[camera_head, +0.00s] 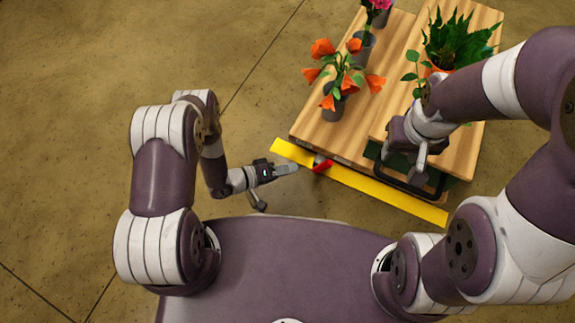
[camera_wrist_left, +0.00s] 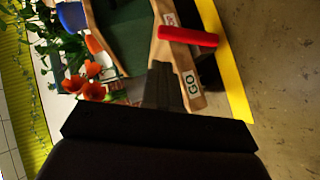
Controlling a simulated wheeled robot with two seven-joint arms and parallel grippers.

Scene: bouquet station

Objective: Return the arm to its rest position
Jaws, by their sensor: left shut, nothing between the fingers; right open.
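My left gripper (camera_head: 285,169) is shut and empty in the head view, low in front of the wooden station. Its tip points right, a little left of a red lever (camera_head: 322,167) at the station's front edge. In the left wrist view the dark closed fingers (camera_wrist_left: 163,85) point toward the wooden front with a "GO" label, and the red lever (camera_wrist_left: 188,36) shows beyond them. I cannot tell whether they touch it. My right gripper (camera_head: 408,158) is open over the station's right part, above a dark handled tray; its fingers are partly hidden.
The wooden station (camera_head: 313,127) carries orange flowers (camera_head: 340,75) in a grey vase, a pink flower (camera_head: 380,5) in another, and a green fern (camera_head: 458,40). A yellow strip (camera_head: 375,188) runs along its front. The floor at the left is clear.

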